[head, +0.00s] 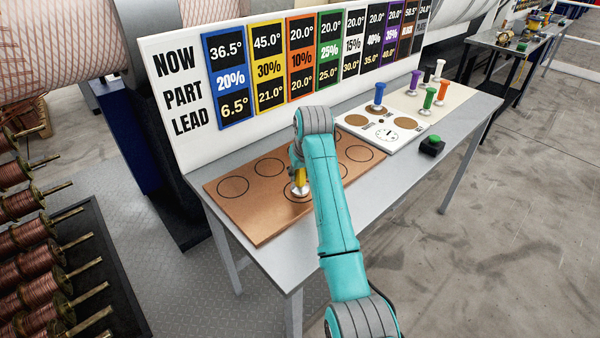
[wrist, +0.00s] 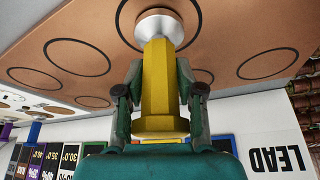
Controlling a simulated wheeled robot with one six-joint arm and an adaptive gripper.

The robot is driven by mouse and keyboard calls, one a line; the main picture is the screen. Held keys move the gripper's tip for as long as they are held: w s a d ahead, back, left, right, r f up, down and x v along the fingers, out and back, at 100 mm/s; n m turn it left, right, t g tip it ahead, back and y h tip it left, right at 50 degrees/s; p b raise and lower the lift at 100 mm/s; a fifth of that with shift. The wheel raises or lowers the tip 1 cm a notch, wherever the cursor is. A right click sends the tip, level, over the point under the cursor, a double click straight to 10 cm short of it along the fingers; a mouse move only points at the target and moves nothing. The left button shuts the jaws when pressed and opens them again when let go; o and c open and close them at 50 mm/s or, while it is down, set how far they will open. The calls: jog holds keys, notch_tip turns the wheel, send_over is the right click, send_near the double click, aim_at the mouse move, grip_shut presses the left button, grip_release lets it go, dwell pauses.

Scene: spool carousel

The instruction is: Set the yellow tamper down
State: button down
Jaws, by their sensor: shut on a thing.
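The yellow tamper (wrist: 158,85) has a faceted handle and a round silver foot (wrist: 158,24). My gripper (wrist: 160,92) is shut on its handle, with one finger on each side. In the head view the yellow tamper (head: 300,178) shows just left of my arm, foot down, over a ringed circle near the front edge of the copper-brown board (head: 245,222). I cannot tell whether the foot touches the board. My arm hides part of the board and most of the gripper in the head view. Other ringed circles on the board are empty.
A white panel (head: 388,145) with brown discs and a dial lies right of the board, with a blue tamper (head: 379,93) on it. Several other coloured tampers stand beyond on a beige mat (head: 455,93). A green-button box (head: 432,145) sits at the front edge. A sign board (head: 186,88) stands behind.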

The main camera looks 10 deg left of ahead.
jog(key=shift+f, duration=0.1)
jog(key=c, duration=0.7)
grip_release()
jog(key=shift+v, duration=6.15)
